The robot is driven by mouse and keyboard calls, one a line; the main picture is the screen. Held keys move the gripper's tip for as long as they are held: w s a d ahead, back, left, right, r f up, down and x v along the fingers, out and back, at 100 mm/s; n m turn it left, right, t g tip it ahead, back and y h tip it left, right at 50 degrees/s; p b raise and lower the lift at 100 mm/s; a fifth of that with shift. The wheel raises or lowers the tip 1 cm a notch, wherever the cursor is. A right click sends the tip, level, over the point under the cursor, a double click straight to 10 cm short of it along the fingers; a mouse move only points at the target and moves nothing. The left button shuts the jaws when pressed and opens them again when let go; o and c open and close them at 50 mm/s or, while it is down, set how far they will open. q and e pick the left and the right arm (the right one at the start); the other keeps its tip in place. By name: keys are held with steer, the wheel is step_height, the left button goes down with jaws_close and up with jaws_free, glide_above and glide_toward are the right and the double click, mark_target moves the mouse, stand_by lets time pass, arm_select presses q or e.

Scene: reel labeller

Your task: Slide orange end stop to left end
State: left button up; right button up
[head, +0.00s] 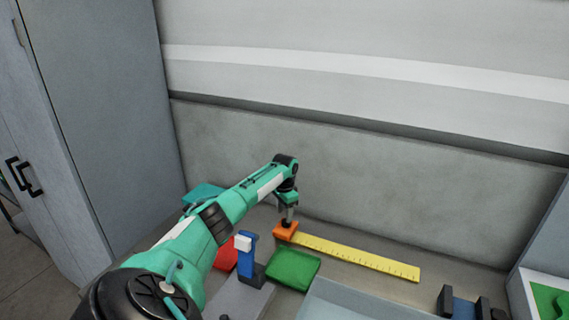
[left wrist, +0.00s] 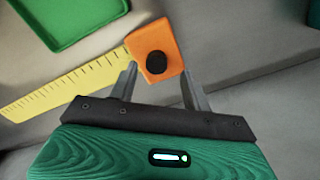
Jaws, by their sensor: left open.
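The orange end stop (head: 285,231) is a small block with a black round knob, at the left end of the yellow ruled scale (head: 360,257) in the head view. In the left wrist view the end stop (left wrist: 153,62) covers one end of the yellow scale (left wrist: 70,88). My left gripper (head: 287,220) is over the end stop, pointing down. Its two fingers (left wrist: 160,85) are apart, one to each side of the end stop's near edge in the wrist view. I cannot tell whether they touch it. My right gripper is not in view.
A green tray (head: 293,268) lies in front of the scale. A blue post with a white block (head: 245,250) and a red piece (head: 226,257) stand left of it. A wall (head: 400,190) rises behind the scale. Dark blocks (head: 463,307) stand at the lower right.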

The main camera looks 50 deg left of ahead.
mark_target(284, 220)
arm_select(q)
step_height(284, 220, up, 11)
steer(key=b, duration=0.2)
steer(key=shift+f, duration=0.2)
stand_by(0.4)
